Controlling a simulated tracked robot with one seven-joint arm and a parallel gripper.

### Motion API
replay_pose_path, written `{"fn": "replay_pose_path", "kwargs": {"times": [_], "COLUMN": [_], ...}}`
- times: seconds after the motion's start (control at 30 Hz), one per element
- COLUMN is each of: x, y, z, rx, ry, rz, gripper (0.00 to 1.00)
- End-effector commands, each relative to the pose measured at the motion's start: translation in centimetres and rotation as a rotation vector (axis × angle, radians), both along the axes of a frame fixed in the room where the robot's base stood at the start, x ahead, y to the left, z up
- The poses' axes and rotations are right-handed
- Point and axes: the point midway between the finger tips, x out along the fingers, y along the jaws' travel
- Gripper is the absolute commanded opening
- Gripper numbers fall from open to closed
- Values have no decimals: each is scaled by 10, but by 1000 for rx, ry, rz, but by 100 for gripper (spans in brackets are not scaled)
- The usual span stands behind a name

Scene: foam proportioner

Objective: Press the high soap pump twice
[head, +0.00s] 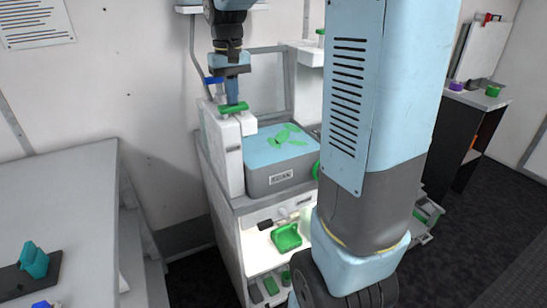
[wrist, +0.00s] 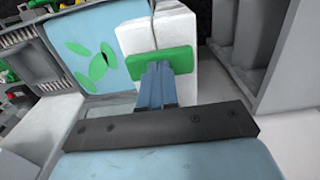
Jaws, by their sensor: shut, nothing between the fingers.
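A green pump top (head: 233,108) sits on a tall white dispenser (head: 231,155) at the left of the unit. In the wrist view the green top (wrist: 180,56) lies across the white body (wrist: 150,32). My gripper (head: 232,101) points down with its fingers shut and empty. In the wrist view the blue fingertips (wrist: 157,68) overlap the green top. They are at or just above it; I cannot tell whether they touch. Another green-topped white fixture (head: 311,55) stands further back, partly hidden by my arm.
A blue-topped grey box (head: 282,160) with green leaf marks stands right of the dispenser. Below is a lit shelf with a green tray (head: 286,238). A grey table (head: 62,190) is at left. A dark-sided cabinet (head: 462,135) stands at right. Dark floor (head: 455,245) is open at lower right.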

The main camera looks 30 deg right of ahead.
Motion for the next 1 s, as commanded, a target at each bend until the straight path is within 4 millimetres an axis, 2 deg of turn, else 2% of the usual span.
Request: {"fn": "replay_pose_path", "kwargs": {"times": [0.63, 1.0], "x": [0, 0], "y": [0, 0], "z": [31, 33], "rx": [0, 0], "ry": [-1, 0], "rz": [0, 0], "gripper": [0, 0]}}
